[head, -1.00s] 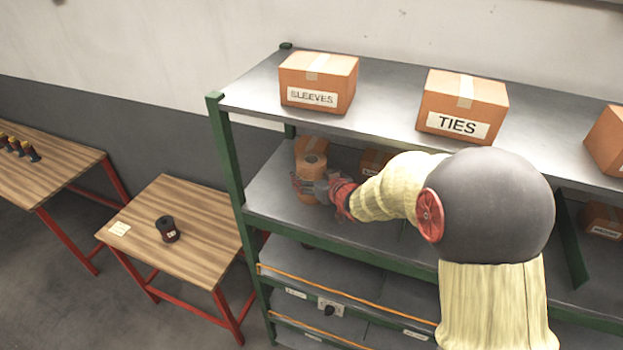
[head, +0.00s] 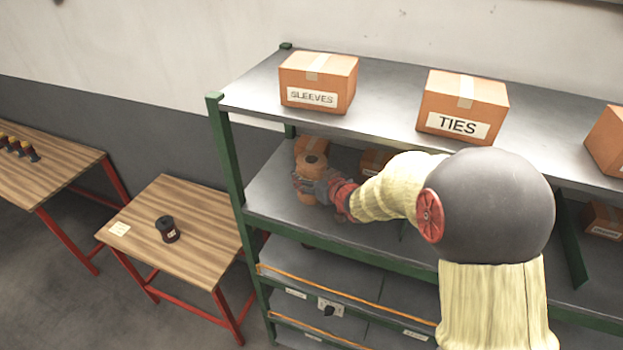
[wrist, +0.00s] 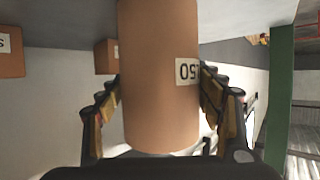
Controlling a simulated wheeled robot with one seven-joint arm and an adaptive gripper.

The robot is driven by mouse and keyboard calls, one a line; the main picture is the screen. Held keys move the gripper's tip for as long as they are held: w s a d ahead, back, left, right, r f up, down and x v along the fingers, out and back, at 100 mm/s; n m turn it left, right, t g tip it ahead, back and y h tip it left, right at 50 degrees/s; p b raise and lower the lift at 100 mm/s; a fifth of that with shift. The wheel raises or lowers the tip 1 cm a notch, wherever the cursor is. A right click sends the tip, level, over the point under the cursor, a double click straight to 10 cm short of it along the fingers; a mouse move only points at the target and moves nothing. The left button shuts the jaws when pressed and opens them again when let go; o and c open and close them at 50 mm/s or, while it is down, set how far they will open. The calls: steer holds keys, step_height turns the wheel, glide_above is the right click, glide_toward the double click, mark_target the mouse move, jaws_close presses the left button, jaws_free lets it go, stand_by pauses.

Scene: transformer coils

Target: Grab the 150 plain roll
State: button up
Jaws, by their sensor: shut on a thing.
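The plain brown roll (head: 312,165) stands upright on the second shelf (head: 270,190), near the rack's left post. In the wrist view the roll (wrist: 158,80) fills the middle and bears a label (wrist: 188,70) that reads 150, seen upside down. My gripper (head: 312,186) is shut on the roll, with one finger on each side of it. In the wrist view the gripper's fingers (wrist: 158,105) flank the roll left and right. The fingers hide part of the roll in the head view.
A SLEEVES box (head: 318,82) and a TIES box (head: 462,105) stand on the shelf above. A brown box (head: 376,162) sits behind the gripper. The green post (head: 226,150) is close at left. A dark spool (head: 167,229) stands on a wooden table (head: 195,205).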

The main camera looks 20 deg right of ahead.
steer(key=shift+w+r, duration=0.1)
steer(key=shift+r, duration=0.15)
